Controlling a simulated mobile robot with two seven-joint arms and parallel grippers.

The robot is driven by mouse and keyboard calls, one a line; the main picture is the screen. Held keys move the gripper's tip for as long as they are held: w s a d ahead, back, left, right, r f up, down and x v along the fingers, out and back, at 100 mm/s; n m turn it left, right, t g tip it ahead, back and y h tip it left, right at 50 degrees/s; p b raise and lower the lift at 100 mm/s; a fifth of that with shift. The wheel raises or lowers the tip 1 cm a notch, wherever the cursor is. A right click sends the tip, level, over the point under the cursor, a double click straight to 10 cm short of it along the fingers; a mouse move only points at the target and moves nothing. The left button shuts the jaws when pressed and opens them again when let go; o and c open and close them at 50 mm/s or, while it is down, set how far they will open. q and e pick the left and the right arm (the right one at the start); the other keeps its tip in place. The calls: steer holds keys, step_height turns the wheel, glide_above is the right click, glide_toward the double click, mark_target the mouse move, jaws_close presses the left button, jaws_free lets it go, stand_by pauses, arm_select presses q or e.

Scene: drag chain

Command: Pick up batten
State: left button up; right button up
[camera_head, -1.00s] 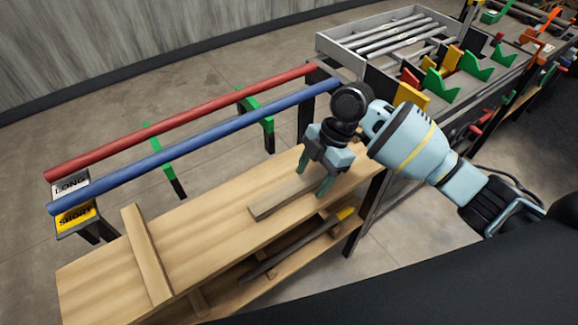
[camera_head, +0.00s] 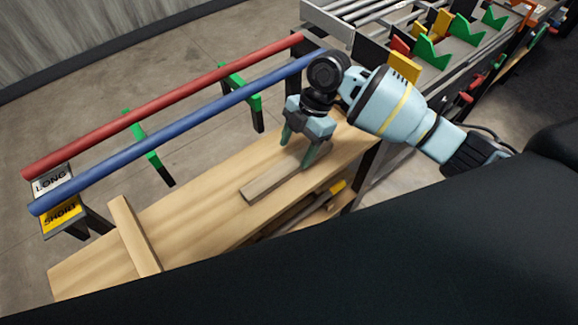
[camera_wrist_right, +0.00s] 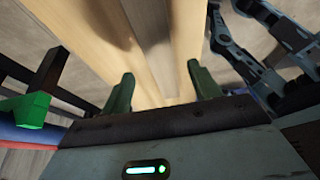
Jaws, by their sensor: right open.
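A short, flat wooden batten (camera_head: 268,182) lies lengthwise on the wooden bench (camera_head: 205,215). My right gripper (camera_head: 297,153) is open over its far part, one finger to each side. Whether the fingers touch the batten or the bench cannot be told. In the right wrist view the two green fingers (camera_wrist_right: 162,88) are spread apart, with pale wood strips running between and beyond them. A second wooden strip (camera_head: 135,235) lies across the left part of the bench. My left gripper is not in view.
A red pipe (camera_head: 165,105) and a blue pipe (camera_head: 180,130) rest on supports behind the bench. A dark bar with a yellow end (camera_head: 337,187) lies below the bench top. A fixture table with green and yellow brackets (camera_head: 432,52) stands at the back right.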

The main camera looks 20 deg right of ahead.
mark_target(289, 165)
steer(key=x, duration=0.4)
steer(key=shift+s+a+f, duration=0.1)
steer(key=shift+s+a, duration=0.05)
steer(key=shift+a, duration=0.05)
steer(key=c, duration=1.1)
steer(key=shift+c, duration=0.2)
